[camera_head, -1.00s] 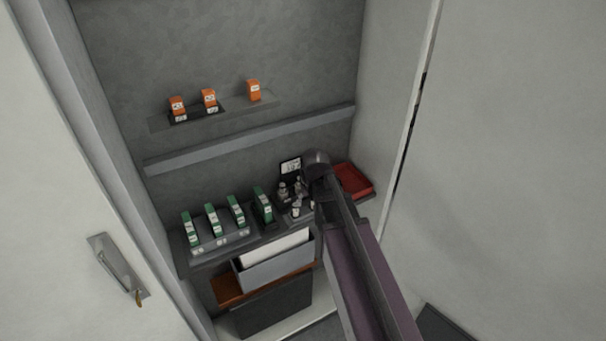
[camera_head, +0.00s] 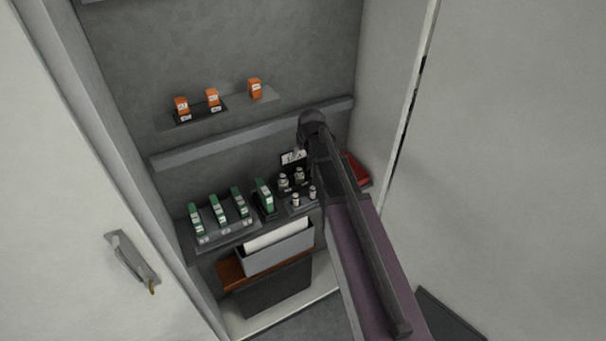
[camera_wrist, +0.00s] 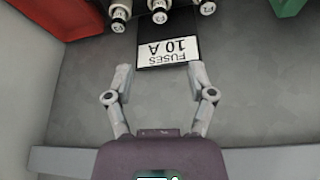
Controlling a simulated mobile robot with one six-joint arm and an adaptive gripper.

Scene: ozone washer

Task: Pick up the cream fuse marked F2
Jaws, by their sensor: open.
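Several small cream fuses with metal ends stand upright in a dark holder, below the "FUSES 10 A" sign (camera_head: 293,157) in the head view. The wrist view shows three at its top edge, partly cut off. In the head view my arm hides the right part of the fuse area, and the fuse marks are too small to read.
Green modules (camera_head: 218,211) stand left of the fuses. A red tray (camera_head: 355,170) lies to the right, partly behind my arm. A grey ledge (camera_head: 220,145) crosses the back wall, with orange blocks (camera_head: 212,98) on a shelf above. The right cabinet wall is close.

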